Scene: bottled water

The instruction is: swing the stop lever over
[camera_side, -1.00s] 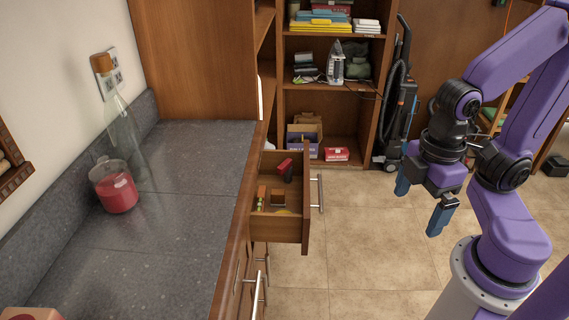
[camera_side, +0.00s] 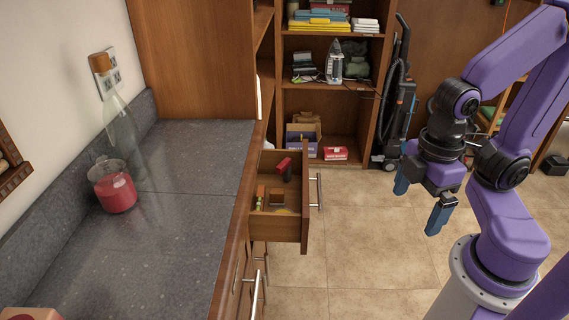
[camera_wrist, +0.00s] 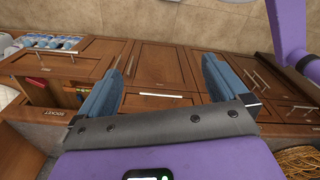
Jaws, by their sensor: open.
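I cannot make out a stop lever in either view. My gripper (camera_side: 421,200) hangs at the right of the side view, over the tiled floor and to the right of the open drawer. Its two blue fingers are spread wide, with nothing between them. In the wrist view my gripper (camera_wrist: 162,72) is open and faces brown cabinet fronts, apart from them. Several small bottles with blue labels or caps (camera_wrist: 52,42) lie in a row at the upper left of the wrist view.
An open drawer (camera_side: 306,235) with small items juts from the counter (camera_side: 180,230). On the counter stand a glass jug of red liquid (camera_side: 116,190) and a clear bottle (camera_side: 122,130). A vacuum cleaner (camera_side: 400,110) stands by the shelves. Floor between drawer and arm is clear.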

